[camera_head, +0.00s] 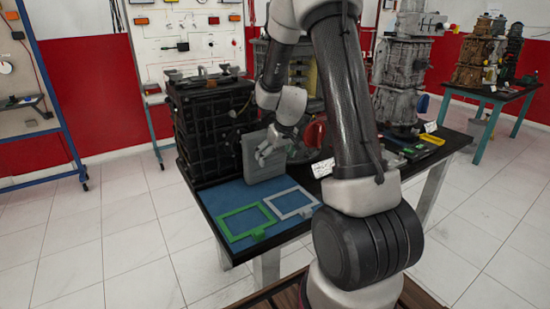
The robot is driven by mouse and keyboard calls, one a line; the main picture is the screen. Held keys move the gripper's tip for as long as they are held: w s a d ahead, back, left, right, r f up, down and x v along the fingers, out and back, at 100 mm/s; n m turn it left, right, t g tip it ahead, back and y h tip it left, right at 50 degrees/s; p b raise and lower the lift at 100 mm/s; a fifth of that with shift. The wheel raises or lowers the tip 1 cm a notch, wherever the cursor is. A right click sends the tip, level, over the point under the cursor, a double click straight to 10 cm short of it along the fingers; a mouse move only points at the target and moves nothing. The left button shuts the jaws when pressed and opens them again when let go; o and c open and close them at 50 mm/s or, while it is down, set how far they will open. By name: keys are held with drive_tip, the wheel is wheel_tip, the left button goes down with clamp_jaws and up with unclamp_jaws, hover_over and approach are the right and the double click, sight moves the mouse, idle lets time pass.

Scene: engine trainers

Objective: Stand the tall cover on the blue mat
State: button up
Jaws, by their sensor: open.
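The tall cover, a grey upright panel (252,162), stands on the far part of the blue mat (232,191), close to the black engine block. My gripper (264,157) is at the front of the cover and overlaps its right part. The gripper is small in the picture, its jaws look apart, and I cannot tell whether they touch the cover.
A green frame (219,222) and a grey frame (305,208) lie flat on the front of the mat. A black engine block (205,125) stands behind at left. Other engine parts (402,80) stand farther back on the dark table (452,141). Open tiled floor (110,230) lies at left.

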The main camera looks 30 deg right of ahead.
drive_tip(key=v, duration=1.2)
drive_tip(key=s+a+r, duration=0.5)
drive_tip(key=s+r, duration=0.3)
drive_tip(key=s, duration=0.3)
drive_tip(key=s+a+r, duration=0.2)
drive_tip(key=s, duration=1.3)
drive_tip(key=shift+a, duration=0.2)
drive_tip(key=shift+r, duration=0.15)
